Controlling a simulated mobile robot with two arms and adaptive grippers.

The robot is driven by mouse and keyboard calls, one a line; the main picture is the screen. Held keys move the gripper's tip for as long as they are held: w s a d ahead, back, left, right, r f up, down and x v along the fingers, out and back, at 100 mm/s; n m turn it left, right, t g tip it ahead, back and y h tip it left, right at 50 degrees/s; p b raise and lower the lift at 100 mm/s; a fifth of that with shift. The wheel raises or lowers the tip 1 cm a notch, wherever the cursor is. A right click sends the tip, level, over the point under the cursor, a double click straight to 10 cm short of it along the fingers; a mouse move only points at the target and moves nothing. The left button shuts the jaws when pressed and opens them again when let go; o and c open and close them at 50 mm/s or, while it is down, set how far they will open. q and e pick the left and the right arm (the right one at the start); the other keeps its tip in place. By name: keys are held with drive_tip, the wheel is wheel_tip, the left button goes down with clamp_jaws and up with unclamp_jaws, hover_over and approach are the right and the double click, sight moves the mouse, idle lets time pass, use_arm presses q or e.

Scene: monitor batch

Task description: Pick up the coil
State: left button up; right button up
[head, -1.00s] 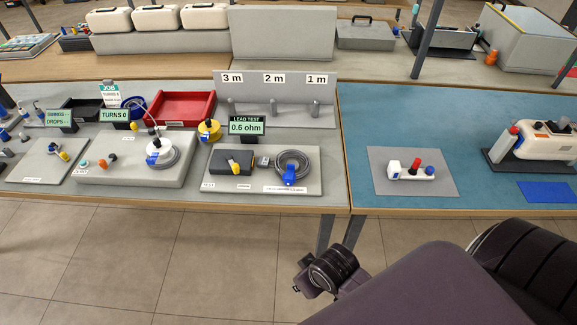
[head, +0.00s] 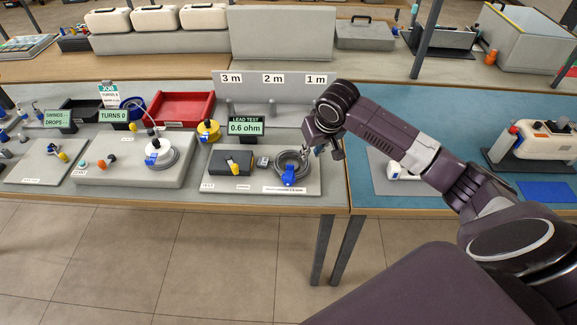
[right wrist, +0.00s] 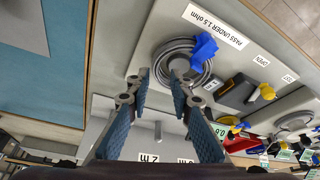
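A grey coil (head: 291,160) with a blue plug (head: 288,181) lies on the grey lead test plate, in front of the LEAD TEST sign reading 0.6 ohm. In the right wrist view the coil (right wrist: 172,53) and its blue plug (right wrist: 204,50) lie just beyond my fingertips. My right gripper (head: 316,151) is at the right edge of the coil, pointing down. In the right wrist view the right gripper (right wrist: 157,77) is open, with the coil's near edge by its fingertips; I cannot tell whether they touch. My left gripper is not in view.
A black box (head: 231,162) with a yellow clip sits left of the coil. Behind stands a grey rack (head: 295,93) with pegs marked 3 m, 2 m and 1 m. A red tray (head: 183,108) is at the back left. A blue mat (head: 400,108) covers the right table.

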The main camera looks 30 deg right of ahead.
sight(307, 161)
drive_tip(key=x, duration=0.3)
drive_tip(key=p+x, duration=0.1)
drive_tip(key=x, duration=0.2)
drive_tip(key=shift+w+d+f+p, duration=0.1)
drive_tip(key=shift+w+d+p, duration=0.15)
drive_tip(key=shift+w+p, duration=0.05)
drive_tip(key=shift+w+f, duration=0.2)
drive_tip(key=shift+f, duration=0.25)
clamp_jaws()
